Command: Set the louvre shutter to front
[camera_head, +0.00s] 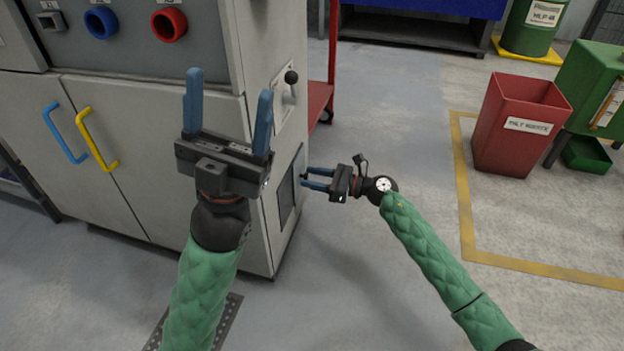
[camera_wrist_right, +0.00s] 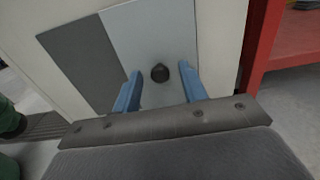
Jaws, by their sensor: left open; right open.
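The shutter is a flat panel low on the machine's side face (camera_head: 288,190). In the right wrist view it shows a pale plate (camera_wrist_right: 140,45) beside a dark grey area (camera_wrist_right: 82,68), with a round black knob (camera_wrist_right: 160,72) on the plate. My right gripper (camera_head: 306,178) is open and points at this panel. In the wrist view the knob appears between its blue fingertips (camera_wrist_right: 159,70); I cannot tell whether they touch it. My left gripper (camera_head: 229,85) is open and empty, raised in front of the machine.
A lever with a black ball (camera_head: 291,77) sits higher on the machine's side. A red frame (camera_wrist_right: 262,50) stands close behind the panel. A red bin (camera_head: 515,130) and green container (camera_head: 590,85) stand at right. Floor between them and the machine is clear.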

